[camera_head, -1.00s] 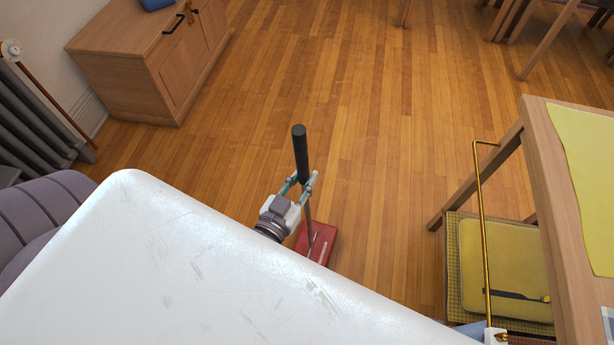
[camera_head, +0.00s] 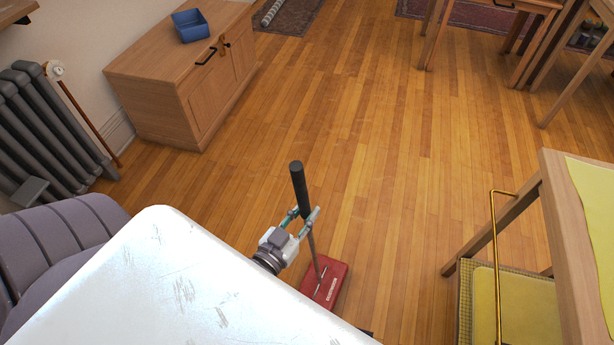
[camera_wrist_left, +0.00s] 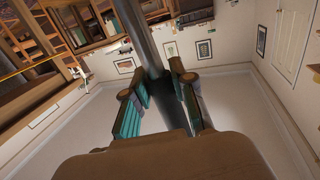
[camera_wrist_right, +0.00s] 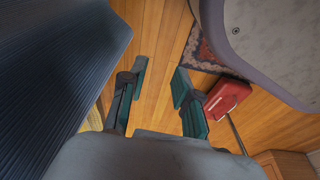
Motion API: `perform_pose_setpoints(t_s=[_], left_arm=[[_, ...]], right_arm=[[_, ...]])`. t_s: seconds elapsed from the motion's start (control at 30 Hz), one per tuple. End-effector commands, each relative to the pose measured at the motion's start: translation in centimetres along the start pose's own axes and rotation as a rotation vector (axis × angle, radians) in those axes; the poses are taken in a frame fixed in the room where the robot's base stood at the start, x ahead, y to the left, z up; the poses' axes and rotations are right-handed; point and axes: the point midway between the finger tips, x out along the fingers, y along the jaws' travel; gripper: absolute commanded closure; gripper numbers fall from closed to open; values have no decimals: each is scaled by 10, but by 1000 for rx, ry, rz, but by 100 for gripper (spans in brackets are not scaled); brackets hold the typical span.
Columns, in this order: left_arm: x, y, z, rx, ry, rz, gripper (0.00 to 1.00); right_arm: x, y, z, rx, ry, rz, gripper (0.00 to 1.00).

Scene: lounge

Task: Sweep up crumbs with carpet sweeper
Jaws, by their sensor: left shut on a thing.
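The carpet sweeper has a red head (camera_head: 334,288) that looks to rest on the wooden floor, a thin grey shaft, and a black grip (camera_head: 298,180) at the top. Its pole leans slightly in the head view. I can make out no crumbs.
A wooden cabinet (camera_head: 160,90) with a blue tray (camera_head: 190,25) stands at the upper left, near a grey radiator (camera_head: 50,130). A wooden table (camera_head: 565,240) and a yellow-cushioned chair (camera_head: 525,305) are at right. The middle floor is open.

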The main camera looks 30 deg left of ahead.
Motion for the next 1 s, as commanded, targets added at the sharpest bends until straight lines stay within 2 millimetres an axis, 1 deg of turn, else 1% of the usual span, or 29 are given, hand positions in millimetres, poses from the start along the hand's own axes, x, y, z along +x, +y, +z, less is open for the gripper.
perform_pose_setpoints(t_s=[0.03, 0.23, 0.47, 0.57, 0.8, 1.0], left_arm=[[-2, -2, 4, 12, -15, -2, 100], [-2, -1, 3, 11, -14, -2, 100], [-1, 0, 2, 10, -13, -2, 100], [0, 5, 2, 8, -13, -2, 100], [5, 22, 0, 4, -11, -2, 100], [9, 32, -1, 4, -9, -1, 100]], right_arm=[[2, 0, 3, -1, -2, -1, 69], [11, -1, 14, -2, -11, -2, 69], [15, -1, 18, -3, -12, -2, 69], [17, -1, 22, -4, -16, -2, 69], [26, -3, 39, -6, -28, -4, 69], [31, -3, 47, -7, -31, -4, 69]])
